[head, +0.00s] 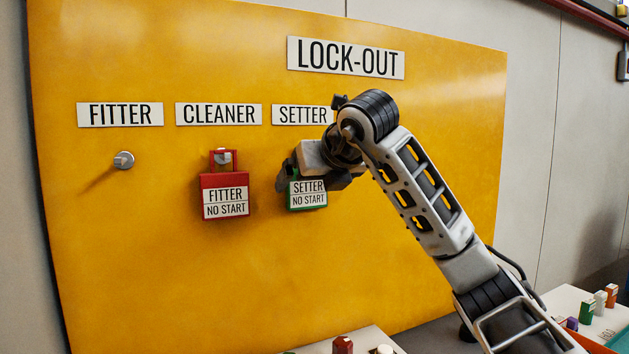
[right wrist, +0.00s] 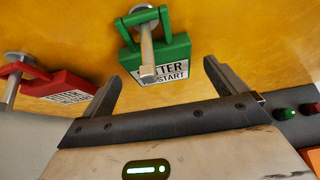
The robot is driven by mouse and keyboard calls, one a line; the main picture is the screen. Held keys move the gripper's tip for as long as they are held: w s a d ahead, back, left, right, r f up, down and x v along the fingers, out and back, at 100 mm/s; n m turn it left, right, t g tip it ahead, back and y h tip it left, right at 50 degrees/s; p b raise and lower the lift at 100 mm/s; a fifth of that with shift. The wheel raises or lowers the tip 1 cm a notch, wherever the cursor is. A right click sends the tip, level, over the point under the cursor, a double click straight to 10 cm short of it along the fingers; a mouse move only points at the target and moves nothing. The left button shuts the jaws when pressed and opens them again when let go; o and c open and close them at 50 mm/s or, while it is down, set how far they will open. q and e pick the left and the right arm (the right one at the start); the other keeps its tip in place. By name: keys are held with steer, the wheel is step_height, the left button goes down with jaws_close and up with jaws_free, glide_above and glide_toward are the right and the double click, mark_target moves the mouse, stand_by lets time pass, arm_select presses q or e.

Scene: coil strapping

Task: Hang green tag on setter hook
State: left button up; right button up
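The green tag (head: 307,195), lettered SETTER NO START, is upright against the yellow board under the SETTER label (head: 303,115). In the right wrist view the green tag (right wrist: 160,55) has its loop around the setter hook (right wrist: 147,50), whose peg projects through it toward the camera. My right gripper (head: 300,174) is in front of the board there and covers the hook in the head view. In the wrist view its fingers (right wrist: 161,75) are spread apart on either side of the tag, with gaps to it. My left gripper is not in view.
A red tag (head: 225,195) lettered FITTER NO START hangs on the cleaner hook (head: 222,157), close to the left of my right gripper. The fitter hook (head: 123,160) is bare. A shelf at lower right holds small coloured items (head: 587,311). A red item (head: 342,345) stands at bottom centre.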

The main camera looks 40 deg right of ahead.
arm_select(q)
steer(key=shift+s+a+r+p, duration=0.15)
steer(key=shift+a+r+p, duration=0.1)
steer(key=shift+p, duration=0.55)
arm_select(e)
steer(key=v, duration=1.6)
